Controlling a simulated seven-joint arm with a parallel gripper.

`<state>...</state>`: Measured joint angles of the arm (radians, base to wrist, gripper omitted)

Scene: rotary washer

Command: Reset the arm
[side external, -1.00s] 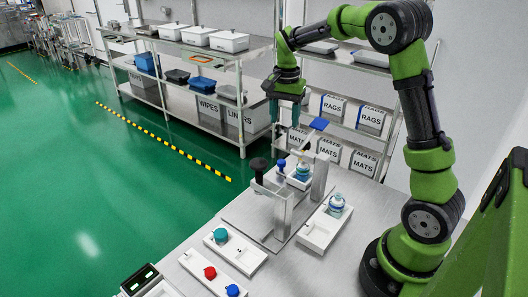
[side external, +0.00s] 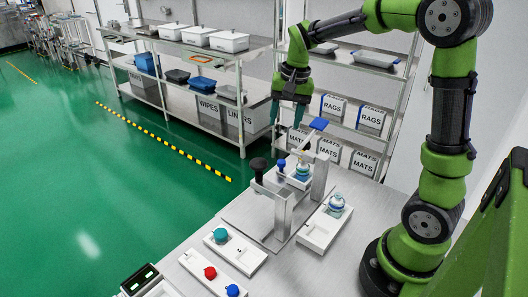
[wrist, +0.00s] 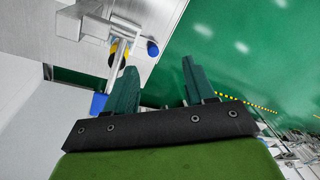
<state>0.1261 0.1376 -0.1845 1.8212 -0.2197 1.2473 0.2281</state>
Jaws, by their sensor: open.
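My gripper (side external: 288,115) is raised in the air above the far end of the steel table, its fingers pointing down, apart and empty. Its two teal fingers (wrist: 158,85) also show spread in the wrist view with nothing between them. Below it stands the washer fixture (side external: 287,200), a metal frame with a black knob (side external: 258,163) and a blue paddle (side external: 319,123). A bottle (side external: 302,171) with a blue-green band sits in the white holder inside the frame. My gripper touches none of these.
A second bottle (side external: 336,203) stands in a white tray (side external: 318,232) right of the frame. Trays at the front hold a teal cap (side external: 221,235), a red cap (side external: 210,272) and a blue cap (side external: 233,290).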

